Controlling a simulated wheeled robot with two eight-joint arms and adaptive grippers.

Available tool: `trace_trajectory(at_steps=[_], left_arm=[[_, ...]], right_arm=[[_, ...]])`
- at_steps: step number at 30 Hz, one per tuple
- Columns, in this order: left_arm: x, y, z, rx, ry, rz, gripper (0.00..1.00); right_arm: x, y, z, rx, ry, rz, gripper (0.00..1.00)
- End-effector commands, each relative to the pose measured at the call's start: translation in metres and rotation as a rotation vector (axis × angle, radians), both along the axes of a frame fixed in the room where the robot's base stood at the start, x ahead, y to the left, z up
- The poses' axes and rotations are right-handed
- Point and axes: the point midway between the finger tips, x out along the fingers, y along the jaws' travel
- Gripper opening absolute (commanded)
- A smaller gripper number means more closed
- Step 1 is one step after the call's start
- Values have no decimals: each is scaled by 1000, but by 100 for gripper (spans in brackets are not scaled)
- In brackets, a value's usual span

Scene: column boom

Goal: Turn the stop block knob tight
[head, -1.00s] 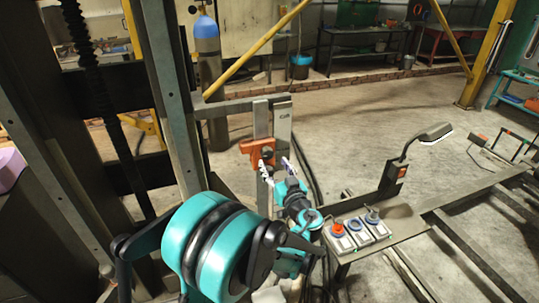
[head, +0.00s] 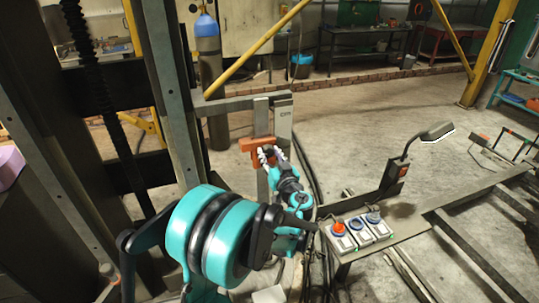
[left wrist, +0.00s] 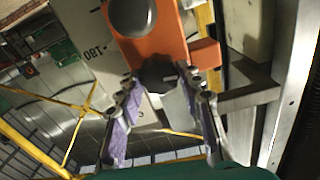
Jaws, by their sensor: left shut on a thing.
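The orange stop block (head: 248,145) sits on an upright grey rail (head: 262,118) in the head view. In the left wrist view the orange block (left wrist: 178,48) fills the upper middle, with a rounded dark grey part (left wrist: 132,17) on its face. A dark knob (left wrist: 157,76) projects from the block's lower end. My left gripper (head: 266,156) is at the block. In the left wrist view its fingertips (left wrist: 158,78) sit on both sides of the knob, shut on it. The pads are purple. In the head view the gripper hides the knob. My right gripper is in neither view.
A panel with red and blue buttons (head: 357,229) and a lamp (head: 436,131) stand right of my left arm. A tall column (head: 168,100) rises close on the left. A scale plate marked 180 (left wrist: 97,52) lies beside the block. Open floor lies behind.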

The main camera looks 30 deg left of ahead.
Motion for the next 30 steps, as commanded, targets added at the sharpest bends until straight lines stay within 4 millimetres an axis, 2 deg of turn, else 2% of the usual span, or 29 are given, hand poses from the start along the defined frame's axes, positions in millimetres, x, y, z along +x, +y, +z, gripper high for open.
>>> trace_trajectory(at_steps=[11, 30], left_arm=[[0, 0, 0, 57, 67, 0, 8], [1, -1, -1, 421, 494, 0, 8]], right_arm=[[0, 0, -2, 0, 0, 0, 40], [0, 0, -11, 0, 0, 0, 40]])
